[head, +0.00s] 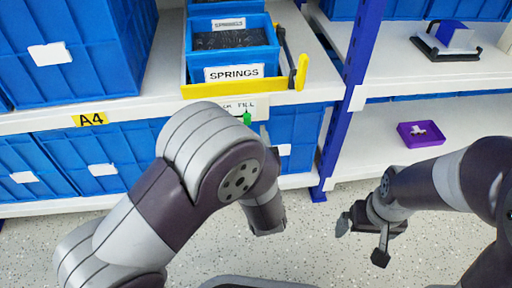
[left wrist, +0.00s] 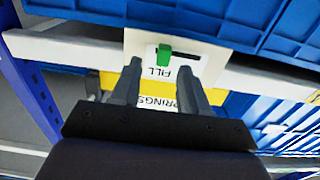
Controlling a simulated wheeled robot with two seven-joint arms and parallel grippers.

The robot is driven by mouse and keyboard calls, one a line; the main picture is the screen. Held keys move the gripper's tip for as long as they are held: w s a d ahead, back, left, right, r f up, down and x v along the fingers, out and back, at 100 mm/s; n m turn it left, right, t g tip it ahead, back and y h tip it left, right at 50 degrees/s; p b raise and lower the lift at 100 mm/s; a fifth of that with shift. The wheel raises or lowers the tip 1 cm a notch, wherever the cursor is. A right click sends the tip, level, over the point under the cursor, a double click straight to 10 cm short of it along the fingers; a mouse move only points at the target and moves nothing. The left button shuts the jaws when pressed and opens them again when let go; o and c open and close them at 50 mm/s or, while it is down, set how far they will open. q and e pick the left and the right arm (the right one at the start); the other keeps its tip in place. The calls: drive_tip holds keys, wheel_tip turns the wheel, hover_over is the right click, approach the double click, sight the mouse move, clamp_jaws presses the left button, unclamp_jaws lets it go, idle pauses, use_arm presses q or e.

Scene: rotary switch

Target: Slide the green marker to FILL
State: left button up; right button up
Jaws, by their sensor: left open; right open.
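The small green marker (head: 247,118) sits on a white label plate (head: 262,105) on the shelf's front edge, below the SPRINGS bin. The word FILL shows just above it in the head view. In the left wrist view the green marker (left wrist: 164,54) is at the left end of a dark slot (left wrist: 188,56), close to the upside-down word FILL. My left gripper (left wrist: 158,85) is open, its fingers short of the marker and pointing to either side of it; in the head view my left arm hides it. My right gripper (head: 365,230) is open and empty over the floor.
The blue SPRINGS bin (head: 233,77) stands in a yellow-edged holder (head: 215,90) above the plate. Blue crates (head: 75,50) fill the shelves to the left. A blue post (head: 350,105) stands right of the plate. A purple tray (head: 420,141) lies on the right shelf.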

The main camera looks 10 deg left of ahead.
use_arm(q)
drive_tip(key=p+v, duration=0.3)
drive_tip(key=v, duration=0.6)
drive_tip(key=shift+r, duration=0.1)
